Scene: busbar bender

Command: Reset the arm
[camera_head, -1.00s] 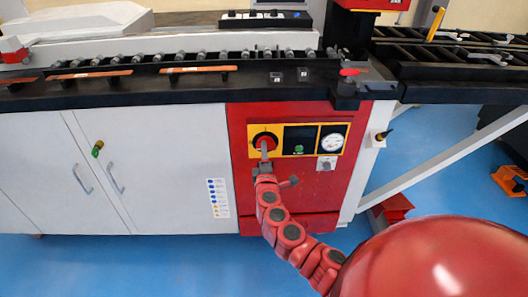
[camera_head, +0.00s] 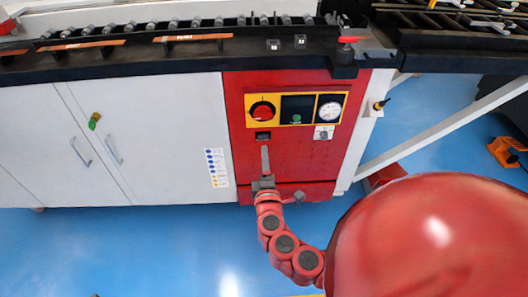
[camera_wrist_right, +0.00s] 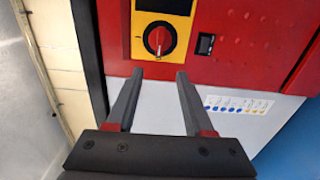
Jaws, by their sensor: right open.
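My right arm (camera_head: 284,243) comes up from the lower right in the head view. Its gripper (camera_head: 265,150) is below the yellow control panel, in front of the red cabinet front, apart from the red rotary knob (camera_head: 263,110). In the right wrist view the two fingers (camera_wrist_right: 155,77) are spread with nothing between them. The knob (camera_wrist_right: 159,39) on its yellow plate lies ahead of the fingertips. My left gripper does not show in any view.
The red cabinet panel (camera_head: 300,165) also carries a green-lit display (camera_head: 297,109) and a round gauge (camera_head: 330,112). White cabinet doors (camera_head: 160,135) are to the left. A black rail bed (camera_head: 190,58) with copper bars (camera_head: 192,37) runs above. Blue floor (camera_head: 140,245) is clear below.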

